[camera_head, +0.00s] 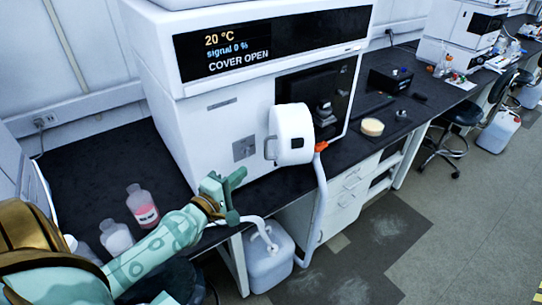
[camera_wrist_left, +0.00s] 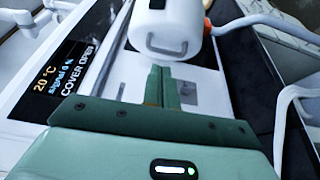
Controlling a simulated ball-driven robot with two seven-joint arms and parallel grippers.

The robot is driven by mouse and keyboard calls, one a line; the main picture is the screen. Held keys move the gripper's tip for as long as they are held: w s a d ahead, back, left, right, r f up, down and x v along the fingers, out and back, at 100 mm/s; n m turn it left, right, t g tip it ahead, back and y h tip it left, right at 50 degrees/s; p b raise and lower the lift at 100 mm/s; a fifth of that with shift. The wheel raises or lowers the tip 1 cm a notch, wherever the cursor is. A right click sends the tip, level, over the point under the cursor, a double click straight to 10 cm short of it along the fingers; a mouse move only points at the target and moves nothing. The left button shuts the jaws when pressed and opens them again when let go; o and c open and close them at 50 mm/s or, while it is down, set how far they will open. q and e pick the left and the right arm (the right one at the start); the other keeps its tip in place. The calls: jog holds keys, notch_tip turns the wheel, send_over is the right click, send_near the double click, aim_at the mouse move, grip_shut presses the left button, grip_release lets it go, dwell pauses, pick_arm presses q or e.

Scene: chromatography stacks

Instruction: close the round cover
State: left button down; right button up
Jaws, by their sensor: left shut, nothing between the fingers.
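The round cover (camera_head: 294,133) is a white drum-like lid with a small handle on its left side. It stands swung out from the front of the white instrument (camera_head: 222,115), whose display reads COVER OPEN. It also shows at the top of the left wrist view (camera_wrist_left: 166,27), with its grey handle facing my gripper. My left gripper (camera_head: 229,187) is shut and empty, to the left of and below the cover in the head view, apart from it. Its fingers (camera_wrist_left: 161,86) point toward the cover in the wrist view. My right gripper is not in view.
A bottle with pink liquid (camera_head: 142,204) and a white bottle (camera_head: 116,237) stand on the dark bench at left. A white hose (camera_head: 318,205) hangs below the cover. A white canister (camera_head: 268,257) is under the bench. A yellowish round dish (camera_head: 372,127) lies right of the cover.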

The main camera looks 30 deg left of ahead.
aim_at(272, 158)
pick_arm(q)
jog(key=shift+w+d+p, duration=0.2)
jog(key=shift+w+d, duration=0.3)
jog(key=shift+w, duration=1.25)
jog(key=shift+w+d+p, duration=0.25)
jog(key=shift+w+d, duration=0.3)
jog(key=shift+w, duration=1.2)
jog(key=shift+w+d+p, duration=0.2)
jog(key=shift+w+d, duration=0.3)
jog(key=shift+w, duration=1.25)
jog(key=shift+d, duration=0.1)
